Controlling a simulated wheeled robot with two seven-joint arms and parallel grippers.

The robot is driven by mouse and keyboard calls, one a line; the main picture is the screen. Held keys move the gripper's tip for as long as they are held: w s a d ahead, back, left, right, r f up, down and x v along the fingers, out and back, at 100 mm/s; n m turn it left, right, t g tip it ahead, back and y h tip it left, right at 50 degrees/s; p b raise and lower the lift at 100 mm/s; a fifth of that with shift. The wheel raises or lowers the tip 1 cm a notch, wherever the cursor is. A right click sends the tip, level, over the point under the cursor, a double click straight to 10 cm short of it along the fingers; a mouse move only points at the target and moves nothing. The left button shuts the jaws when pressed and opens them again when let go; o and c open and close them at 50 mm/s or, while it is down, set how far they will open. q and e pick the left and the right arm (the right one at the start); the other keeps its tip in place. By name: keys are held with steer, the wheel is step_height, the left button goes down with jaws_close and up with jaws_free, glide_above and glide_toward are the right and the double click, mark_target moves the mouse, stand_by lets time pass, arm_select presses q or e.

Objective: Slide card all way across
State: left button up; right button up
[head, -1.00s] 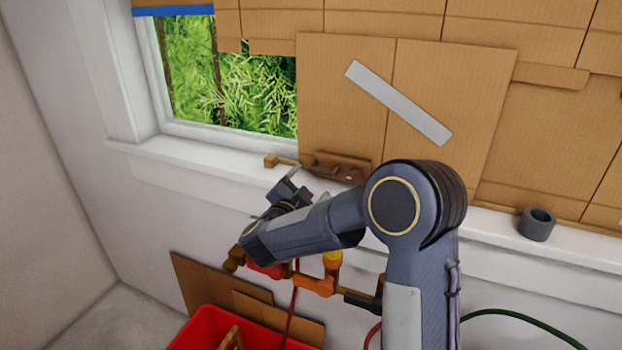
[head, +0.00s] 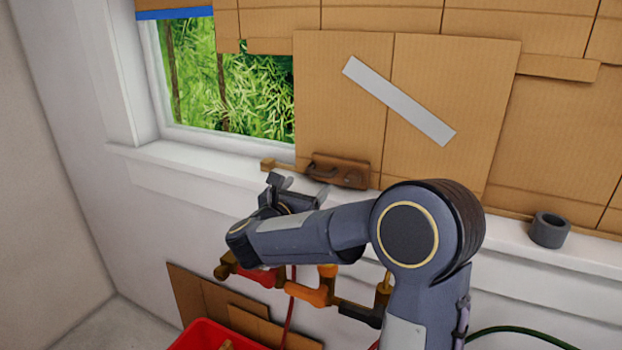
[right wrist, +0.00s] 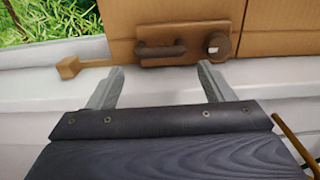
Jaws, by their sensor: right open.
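A tan cardboard panel (head: 342,95) covers the window to the right of the open glass. A brown plate with a dark handle (head: 338,172) sits at its bottom edge, just above the sill. In the right wrist view, the handle (right wrist: 163,50) and a round knob (right wrist: 219,45) show on that plate. My right gripper (head: 280,182) is open and empty, a little in front of and below the handle. In the right wrist view its two fingers (right wrist: 158,76) point towards the plate, apart from each other. My left gripper is not in view.
The uncovered window (head: 232,85) shows green leaves at left. A small wooden block (head: 268,164) lies on the white sill (head: 175,155). A grey tape roll (head: 549,230) stands on the sill at right. A red bin (head: 200,338) and pipes (head: 305,290) are below.

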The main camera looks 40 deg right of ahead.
mark_target(317, 175)
steer(key=p+x, duration=0.2)
steer(key=x, duration=0.5)
steer(key=shift+r, duration=0.15)
steer(key=shift+w+d, duration=0.2)
steer(key=shift+d, duration=0.15)
steer(key=shift+c, duration=0.2)
steer(key=c, duration=1)
steer(key=shift+o, duration=0.2)
steer(key=w+a+b, duration=0.1)
steer(key=w, duration=0.1)
steer(key=w+a+b, duration=0.1)
steer(key=w, duration=0.1)
steer(key=w+a+b, duration=0.1)
steer(key=b, duration=0.1)
steer(key=shift+w, duration=0.4)
